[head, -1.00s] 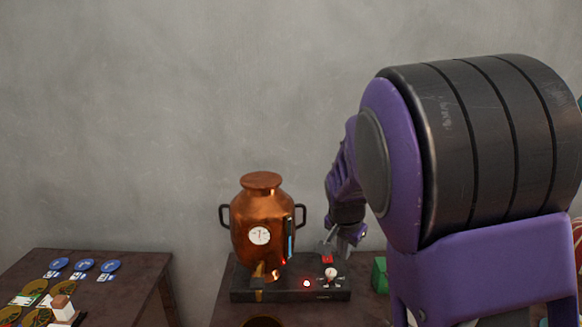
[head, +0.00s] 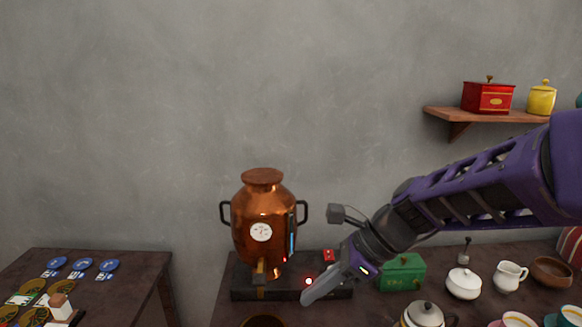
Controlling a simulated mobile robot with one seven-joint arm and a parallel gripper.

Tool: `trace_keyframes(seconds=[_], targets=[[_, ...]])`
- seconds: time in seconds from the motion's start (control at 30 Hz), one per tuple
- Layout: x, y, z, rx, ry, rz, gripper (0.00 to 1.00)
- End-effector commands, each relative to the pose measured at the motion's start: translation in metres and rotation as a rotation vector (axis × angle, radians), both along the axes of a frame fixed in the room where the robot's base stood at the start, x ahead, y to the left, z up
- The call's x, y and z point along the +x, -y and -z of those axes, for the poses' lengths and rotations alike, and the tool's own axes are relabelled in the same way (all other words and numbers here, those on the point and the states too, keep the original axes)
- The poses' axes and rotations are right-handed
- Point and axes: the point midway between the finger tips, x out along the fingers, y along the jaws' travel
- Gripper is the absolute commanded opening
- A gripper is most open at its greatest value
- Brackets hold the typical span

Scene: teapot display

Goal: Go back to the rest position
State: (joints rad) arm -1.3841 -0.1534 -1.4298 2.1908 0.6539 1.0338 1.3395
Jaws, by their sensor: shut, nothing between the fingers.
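My gripper (head: 312,294) is shut and empty in the head view. It points down and left, in front of the right part of the urn's black base, and hides part of that base. The copper urn (head: 258,205) with a white dial and two dark handles stands upright on the black base (head: 240,292). A small red light and a red block (head: 328,256) show on the base beside my gripper. My purple arm reaches in from the right edge.
Right of my gripper stand a green box (head: 402,273), a white lidded pot (head: 463,284), a white jug (head: 509,276) and a brown bowl (head: 552,271). A wall shelf (head: 490,115) holds a red box (head: 488,97) and a yellow jar (head: 541,99). A left table (head: 130,262) carries blue discs.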

Motion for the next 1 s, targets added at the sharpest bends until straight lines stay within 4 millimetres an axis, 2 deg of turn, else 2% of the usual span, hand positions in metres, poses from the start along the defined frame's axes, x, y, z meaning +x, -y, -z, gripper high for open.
trace_keyframes(seconds=[0.27,0.57,0.77,1.0], targets=[[-0.012,0.005,-0.004,0.008,0.063,-0.089,0.0],[-0.029,0.016,-0.014,-0.027,0.229,-0.267,0.0],[-0.048,0.031,-0.031,-0.104,0.438,-0.468,0.0],[-0.077,0.055,-0.056,-0.345,0.756,-0.814,0.0]])
